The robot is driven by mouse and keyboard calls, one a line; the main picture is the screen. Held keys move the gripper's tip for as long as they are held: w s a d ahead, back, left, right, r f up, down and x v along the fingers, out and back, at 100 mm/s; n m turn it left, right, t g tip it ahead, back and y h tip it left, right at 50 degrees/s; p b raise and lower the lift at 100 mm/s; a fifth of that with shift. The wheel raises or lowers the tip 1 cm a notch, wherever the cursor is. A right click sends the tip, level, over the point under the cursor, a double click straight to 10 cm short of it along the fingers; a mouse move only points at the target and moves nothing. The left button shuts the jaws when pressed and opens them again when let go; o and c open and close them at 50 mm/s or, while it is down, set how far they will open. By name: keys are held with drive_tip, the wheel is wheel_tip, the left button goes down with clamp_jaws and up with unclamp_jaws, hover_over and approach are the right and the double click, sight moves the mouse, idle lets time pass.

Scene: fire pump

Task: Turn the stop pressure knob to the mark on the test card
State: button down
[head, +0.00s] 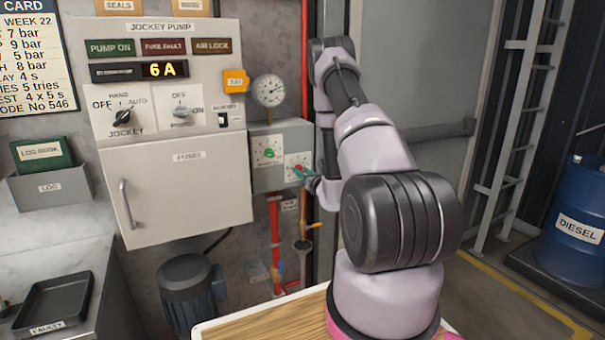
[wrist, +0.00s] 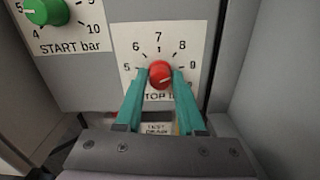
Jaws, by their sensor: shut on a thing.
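The red stop pressure knob (wrist: 160,73) sits on a white dial plate (wrist: 133,55) marked from 5 to 9 bar. My gripper (wrist: 160,85) is shut on the knob, with one teal finger on each side. A pale line shows on the knob's lower face, but I cannot tell surely which number it points to. In the head view my gripper (head: 304,174) is small at the switch box (head: 287,137), and the red knob shows faintly there. The test card (head: 37,60) hangs at the upper left. Its left edge is cut off, leaving values such as 7, 9, 5 and 8 bar.
A green START knob (wrist: 45,10) is up and left of the red one. A pressure gauge (head: 268,90) stands above the box. The jockey pump panel (head: 180,190) is to its left, red pipes (head: 276,230) below. A diesel drum (head: 580,210) stands far right.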

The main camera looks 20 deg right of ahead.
drive_tip(key=shift+m, duration=1.2)
drive_tip(key=c, duration=0.5)
unclamp_jaws()
drive_tip(key=s, duration=1.1)
drive_tip(key=shift+d, duration=0.15)
